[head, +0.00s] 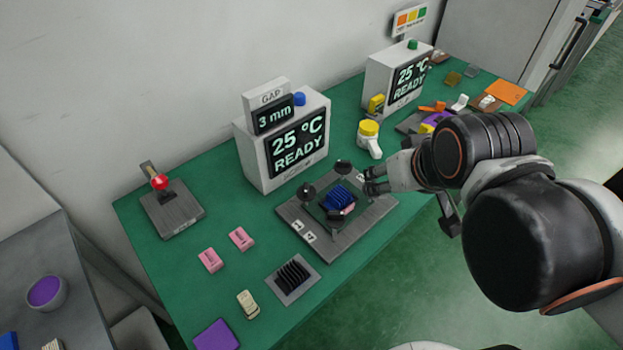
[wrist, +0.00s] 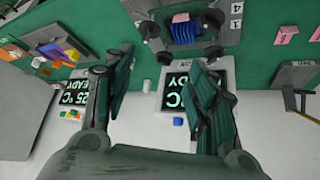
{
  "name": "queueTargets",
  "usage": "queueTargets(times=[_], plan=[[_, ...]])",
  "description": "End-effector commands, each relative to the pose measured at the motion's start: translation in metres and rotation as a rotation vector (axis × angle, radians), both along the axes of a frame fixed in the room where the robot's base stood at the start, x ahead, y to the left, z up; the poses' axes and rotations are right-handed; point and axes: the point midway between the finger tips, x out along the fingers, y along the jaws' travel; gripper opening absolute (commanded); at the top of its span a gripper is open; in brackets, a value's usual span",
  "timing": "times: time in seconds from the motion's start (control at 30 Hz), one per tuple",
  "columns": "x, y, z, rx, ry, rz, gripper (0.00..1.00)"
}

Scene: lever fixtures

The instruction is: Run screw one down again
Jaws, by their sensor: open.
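A grey clamp fixture (head: 345,245) lies on the green table with a blue finned block (head: 341,195) over something pink at its middle. Black screw knobs stand around the block. One tall knob (head: 306,190) is at the back left; another (head: 343,167) is at the back. My gripper (head: 374,180) is open and empty beside the fixture's right back side. Its two fingers also show in the wrist view (wrist: 160,78), apart.
A white unit (head: 255,150) behind the fixture reads GAP 3 mm and 25 °C READY. A yellow-capped white bottle (head: 369,138) stands near my gripper. A red-knobbed lever (head: 160,182), pink blocks (head: 240,238) and a black finned block (head: 292,275) lie left. Bare table shows between them.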

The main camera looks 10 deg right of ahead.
Motion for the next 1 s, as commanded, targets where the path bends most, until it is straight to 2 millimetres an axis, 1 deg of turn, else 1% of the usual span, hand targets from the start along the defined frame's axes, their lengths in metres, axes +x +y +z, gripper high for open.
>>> queueTargets(times=[0.27, 0.47, 0.57, 0.73, 0.87, 1.0], plan=[[0.013, 0.007, 0.015, -0.049, 0.051, 0.092, 0.52], [0.028, 0.015, 0.028, -0.102, 0.109, 0.204, 0.52], [0.039, 0.021, 0.037, -0.138, 0.148, 0.284, 0.52], [0.066, 0.038, 0.052, -0.214, 0.239, 0.48, 0.52], [0.087, 0.052, 0.057, -0.266, 0.307, 0.643, 0.52], [0.108, 0.069, 0.058, -0.314, 0.378, 0.82, 0.52]])
